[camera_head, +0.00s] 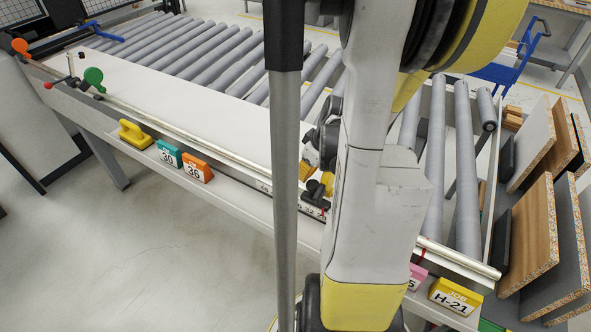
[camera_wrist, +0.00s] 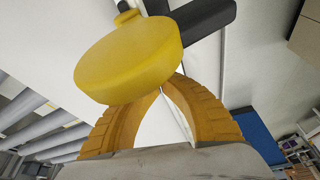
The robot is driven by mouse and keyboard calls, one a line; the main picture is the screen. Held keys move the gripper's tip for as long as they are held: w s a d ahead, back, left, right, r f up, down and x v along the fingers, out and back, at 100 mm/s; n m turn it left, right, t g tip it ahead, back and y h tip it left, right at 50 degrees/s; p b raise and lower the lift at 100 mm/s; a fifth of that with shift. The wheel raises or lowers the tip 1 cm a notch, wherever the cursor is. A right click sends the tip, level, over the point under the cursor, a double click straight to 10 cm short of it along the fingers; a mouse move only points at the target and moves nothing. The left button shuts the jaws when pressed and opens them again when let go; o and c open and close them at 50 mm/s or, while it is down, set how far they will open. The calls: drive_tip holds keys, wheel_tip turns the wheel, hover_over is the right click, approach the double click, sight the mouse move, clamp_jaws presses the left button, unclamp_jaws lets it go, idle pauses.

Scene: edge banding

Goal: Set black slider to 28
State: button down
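The black slider (camera_head: 314,195) sits on the front rail, below my gripper in the head view. A number scale (camera_head: 312,211) runs along the rail; "32" shows near the slider, but the slider's exact reading cannot be made out. In the wrist view a yellow disc-shaped knob (camera_wrist: 130,62) with a black bar (camera_wrist: 203,17) fills the upper middle. My gripper (camera_wrist: 165,88) has yellow ridged fingers that arch together and look shut. Its fingertips are partly hidden behind the knob, and I cannot tell whether they touch it. In the head view my arm hides part of the rail.
A yellow handled block (camera_head: 134,134), a teal "30" block (camera_head: 169,155) and an orange "36" block (camera_head: 197,168) stand on the front ledge. A yellow H-21 sign (camera_head: 455,296) is at right. Wooden boards (camera_head: 533,225) stand on the far right. Rollers (camera_head: 205,55) lie behind.

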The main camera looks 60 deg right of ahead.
idle(0.4)
drive_tip(key=shift+w, duration=0.35)
drive_tip(key=w, duration=0.2)
drive_tip(key=shift+w+r, duration=0.2)
drive_tip(key=shift+w, duration=0.15)
drive_tip(key=shift+w+d+r+p, duration=0.15)
drive_tip(key=shift+r+p, duration=0.25)
drive_tip(key=shift+r, duration=0.5)
drive_tip(key=p+v, duration=0.2)
drive_tip(key=v, duration=0.6)
drive_tip(key=shift+p, duration=0.35)
drive_tip(key=shift+r, duration=0.1)
